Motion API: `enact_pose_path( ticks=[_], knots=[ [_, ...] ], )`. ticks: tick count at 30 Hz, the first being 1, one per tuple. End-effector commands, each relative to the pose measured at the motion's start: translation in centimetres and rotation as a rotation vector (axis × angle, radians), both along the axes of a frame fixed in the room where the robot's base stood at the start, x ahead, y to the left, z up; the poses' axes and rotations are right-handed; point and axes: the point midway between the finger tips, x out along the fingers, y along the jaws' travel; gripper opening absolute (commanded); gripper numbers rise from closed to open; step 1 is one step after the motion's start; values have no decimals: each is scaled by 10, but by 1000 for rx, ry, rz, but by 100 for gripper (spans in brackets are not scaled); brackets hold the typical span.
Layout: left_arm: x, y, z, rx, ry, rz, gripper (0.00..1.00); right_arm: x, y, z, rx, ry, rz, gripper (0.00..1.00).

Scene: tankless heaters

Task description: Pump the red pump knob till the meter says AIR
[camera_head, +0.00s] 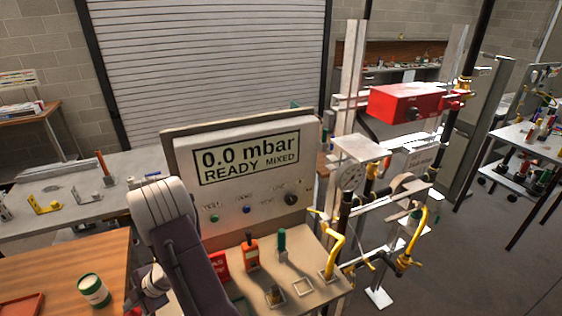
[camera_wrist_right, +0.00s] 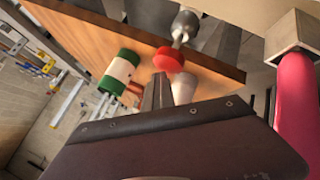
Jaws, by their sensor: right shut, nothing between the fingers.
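The red pump knob (camera_wrist_right: 168,60) is a round red cap on a grey metal stem in the right wrist view. My right gripper (camera_wrist_right: 158,82) is shut and empty. Its fingertips point at the knob and appear just short of it; I cannot tell if they touch. In the head view my right arm hides the knob and most of the gripper. The meter (camera_head: 248,158) reads "0.0 mbar READY MIXED". My left gripper is not in view.
A green and white can (camera_head: 93,290) stands on the wooden table (camera_head: 60,265) and shows near my fingers in the wrist view (camera_wrist_right: 118,72). Orange (camera_head: 250,252) and green-handled (camera_head: 281,241) items stand before the meter. Yellow pipework (camera_head: 410,245) is on the right.

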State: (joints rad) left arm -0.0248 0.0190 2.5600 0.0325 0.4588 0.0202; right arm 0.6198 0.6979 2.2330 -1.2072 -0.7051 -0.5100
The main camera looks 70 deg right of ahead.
Motion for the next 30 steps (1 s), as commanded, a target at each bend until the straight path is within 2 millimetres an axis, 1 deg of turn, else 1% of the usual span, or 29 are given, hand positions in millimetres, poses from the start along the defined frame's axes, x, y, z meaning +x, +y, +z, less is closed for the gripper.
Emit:
enact_pose_path(
  ticks=[1, 3, 10, 21, 26, 30],
  knots=[
    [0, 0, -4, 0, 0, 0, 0, 0, 0, -5, 0, 2, 0, 0],
    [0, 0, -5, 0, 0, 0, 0, 0, 0, -7, 0, 2, 0, 0],
    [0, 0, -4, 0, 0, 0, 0, 0, 0, -6, 0, 2, 0, 0],
    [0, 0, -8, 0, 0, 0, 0, 0, 0, -10, 0, 2, 0, 0],
    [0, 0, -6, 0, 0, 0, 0, 0, 0, -8, 0, 2, 0, 0],
    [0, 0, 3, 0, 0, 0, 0, 0, 0, 0, 0, 2, 0, 0]
  ],
)
